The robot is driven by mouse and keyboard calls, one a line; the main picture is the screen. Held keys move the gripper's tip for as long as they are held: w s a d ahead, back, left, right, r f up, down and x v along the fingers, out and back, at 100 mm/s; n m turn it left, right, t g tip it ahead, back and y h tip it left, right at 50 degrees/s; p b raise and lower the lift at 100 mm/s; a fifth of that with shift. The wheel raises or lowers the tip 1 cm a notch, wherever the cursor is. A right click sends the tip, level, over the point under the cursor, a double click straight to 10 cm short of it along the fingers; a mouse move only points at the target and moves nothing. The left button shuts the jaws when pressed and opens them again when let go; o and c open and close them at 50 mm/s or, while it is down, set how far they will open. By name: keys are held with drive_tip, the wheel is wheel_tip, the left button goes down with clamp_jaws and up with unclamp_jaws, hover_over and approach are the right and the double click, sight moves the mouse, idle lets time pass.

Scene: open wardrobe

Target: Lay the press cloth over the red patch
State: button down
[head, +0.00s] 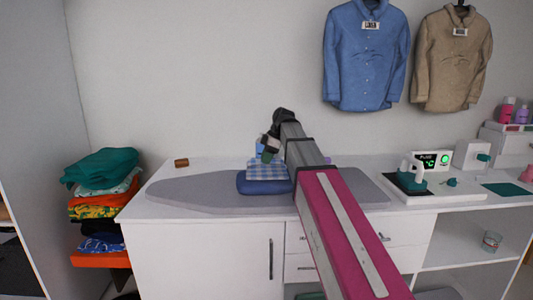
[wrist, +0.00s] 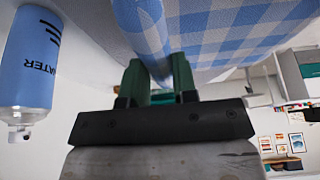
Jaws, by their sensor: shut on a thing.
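The press cloth (head: 267,172), blue-and-white checked, lies on a folded dark blue item (head: 265,188) on the ironing board (head: 190,193). My gripper (head: 268,153) is at the back edge of the cloth. In the wrist view, my gripper's green fingers (wrist: 158,78) are shut on a fold of the cloth (wrist: 225,30), which spreads above them in the picture. I see no red patch in either view; my arm covers part of the board.
A water bottle (wrist: 28,65) is close beside my gripper. An iron (head: 411,175) and a control box (head: 432,160) stand right of the board. A small brown object (head: 181,163) lies behind its left end. Folded clothes (head: 103,200) are stacked at left; two shirts hang above.

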drive_tip(key=shift+f, duration=0.35)
drive_tip(key=c, duration=0.8)
unclamp_jaws()
drive_tip(key=shift+r, duration=0.1)
